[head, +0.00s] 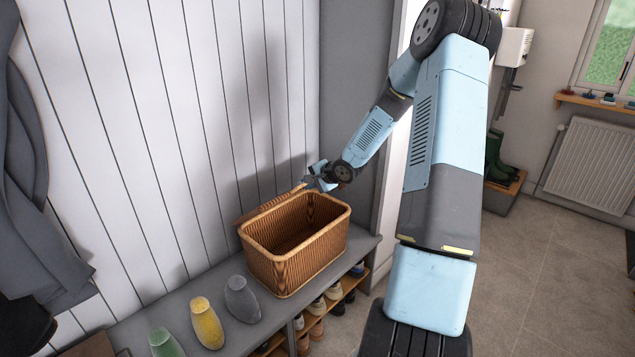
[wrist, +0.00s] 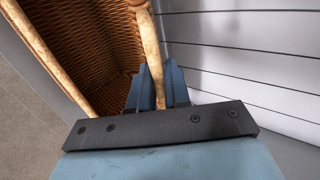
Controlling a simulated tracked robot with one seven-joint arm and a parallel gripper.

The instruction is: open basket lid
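The brown wicker basket (head: 283,267) stands on the grey bench with its inside showing from above. Its lid (head: 268,206) is raised at the back edge, seen nearly edge-on as a thin strip near the wall. My gripper (head: 314,179) is at the right end of the lid. In the wrist view, the lid's pale edge (wrist: 149,48) runs between the two blue fingers (wrist: 160,92), which sit close on both sides of it. The basket's woven inside (wrist: 85,45) shows to the left. The fingertips are small in the head view.
A green bottle-like item (head: 165,343), a yellow one (head: 207,325) and a grey one (head: 241,300) stand on the bench left of the basket. Shoes (head: 318,306) fill the shelf below. The panelled wall (head: 190,120) is close behind the lid. A dark coat (head: 45,220) hangs at left.

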